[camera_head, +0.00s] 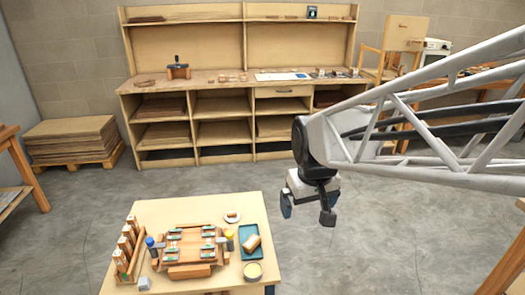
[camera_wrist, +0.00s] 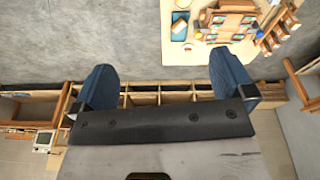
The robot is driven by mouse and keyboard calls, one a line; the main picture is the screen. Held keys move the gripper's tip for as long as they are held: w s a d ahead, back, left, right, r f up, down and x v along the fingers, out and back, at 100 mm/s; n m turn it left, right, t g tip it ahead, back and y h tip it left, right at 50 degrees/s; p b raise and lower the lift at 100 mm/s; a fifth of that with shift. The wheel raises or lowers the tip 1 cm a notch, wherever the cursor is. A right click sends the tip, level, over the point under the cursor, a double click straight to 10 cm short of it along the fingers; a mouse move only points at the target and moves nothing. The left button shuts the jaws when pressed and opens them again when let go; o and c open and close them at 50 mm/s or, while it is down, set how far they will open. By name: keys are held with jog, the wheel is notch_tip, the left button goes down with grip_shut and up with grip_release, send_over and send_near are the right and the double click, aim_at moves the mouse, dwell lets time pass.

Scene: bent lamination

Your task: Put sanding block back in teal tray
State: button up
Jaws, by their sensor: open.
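The teal tray (camera_head: 248,231) lies at the right side of the small light-wood table, and it also shows in the wrist view (camera_wrist: 175,32). A tan block (camera_head: 252,242), which looks like the sanding block, lies tilted in the tray, toward its lower half. In the wrist view the block (camera_wrist: 181,22) is small, and I cannot tell whether it rests fully inside. My gripper (camera_head: 307,212) is open and empty. It hangs in the air to the right of the table and above it, well apart from the tray. Its two blue fingers (camera_wrist: 163,88) show in the wrist view.
A wooden clamping fixture (camera_head: 188,245) fills the table's middle, with a bottle on each side. A rack (camera_head: 130,248) stands at the left. A round tub (camera_head: 253,271) sits below the tray, and a small white dish (camera_head: 232,217) lies above left of it. A shelved workbench (camera_head: 235,110) stands behind.

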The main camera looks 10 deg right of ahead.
jog(key=s+d+r+m, duration=0.1)
jog(key=s, duration=1.2)
jog(key=shift+m, duration=0.4)
